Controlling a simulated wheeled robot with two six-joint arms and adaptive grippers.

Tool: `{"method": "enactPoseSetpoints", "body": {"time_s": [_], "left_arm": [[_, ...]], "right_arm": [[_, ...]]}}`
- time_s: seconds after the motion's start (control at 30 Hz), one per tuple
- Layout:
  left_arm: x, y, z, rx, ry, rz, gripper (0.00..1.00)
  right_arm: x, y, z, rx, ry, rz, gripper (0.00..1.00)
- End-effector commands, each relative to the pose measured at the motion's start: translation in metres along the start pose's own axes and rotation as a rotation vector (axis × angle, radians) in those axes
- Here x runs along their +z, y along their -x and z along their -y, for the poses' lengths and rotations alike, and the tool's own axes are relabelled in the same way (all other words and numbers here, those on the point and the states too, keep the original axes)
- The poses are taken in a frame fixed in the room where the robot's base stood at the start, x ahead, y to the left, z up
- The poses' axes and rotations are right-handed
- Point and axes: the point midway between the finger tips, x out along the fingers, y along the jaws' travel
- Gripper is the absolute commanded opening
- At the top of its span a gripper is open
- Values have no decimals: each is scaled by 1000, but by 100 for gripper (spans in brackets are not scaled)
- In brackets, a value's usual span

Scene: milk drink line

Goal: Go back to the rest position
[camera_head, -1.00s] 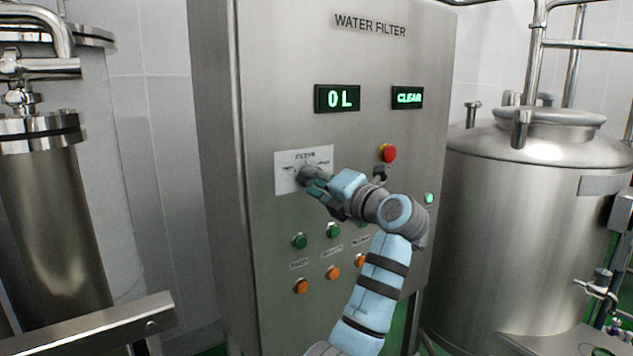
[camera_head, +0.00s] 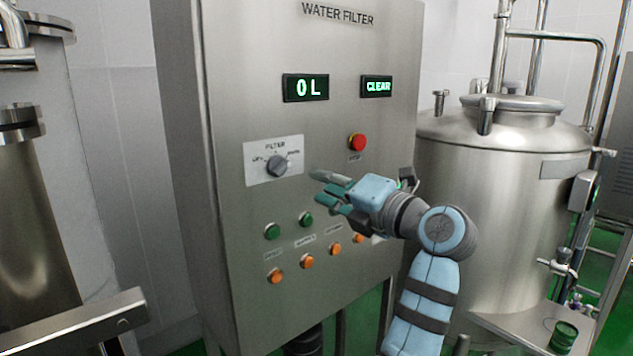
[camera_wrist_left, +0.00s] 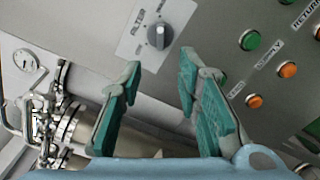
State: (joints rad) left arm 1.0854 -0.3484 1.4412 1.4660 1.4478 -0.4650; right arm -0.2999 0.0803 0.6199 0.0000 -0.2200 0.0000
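My left gripper (camera_head: 320,187) is in front of the water filter cabinet (camera_head: 225,110), to the right of and slightly below the FILTER knob (camera_head: 278,166). In the left wrist view the gripper (camera_wrist_left: 160,76) has its two green-padded fingers spread apart with nothing between them. The dark knob (camera_wrist_left: 160,36) shows beyond the fingertips, apart from them. My right gripper is in neither view.
Green buttons (camera_head: 272,231) and orange buttons (camera_head: 275,276) are below the knob. A red button (camera_head: 357,142) is above the gripper. Displays read 0 L (camera_head: 306,88) and CLEAR (camera_head: 377,86). A steel tank (camera_head: 480,200) stands right, a steel cylinder (camera_head: 35,200) left.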

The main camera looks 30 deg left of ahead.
Motion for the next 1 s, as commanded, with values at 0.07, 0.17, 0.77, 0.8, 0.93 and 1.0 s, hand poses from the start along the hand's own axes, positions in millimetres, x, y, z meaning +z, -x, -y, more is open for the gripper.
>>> {"method": "enactPoseSetpoints", "body": {"time_s": [0.07,0.17,0.77,0.8,0.93,1.0], "left_arm": [[0,0,0,0,0,0,31],[0,0,0,0,0,0,31],[134,74,95,626,-581,804,31],[130,82,140,627,-697,893,31],[86,100,281,562,-1031,1146,31],[44,107,350,500,-1195,1264,31]], "right_arm": [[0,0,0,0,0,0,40],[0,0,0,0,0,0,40],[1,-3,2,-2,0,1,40],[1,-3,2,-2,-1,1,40],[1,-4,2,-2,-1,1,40],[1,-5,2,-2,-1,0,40]]}}
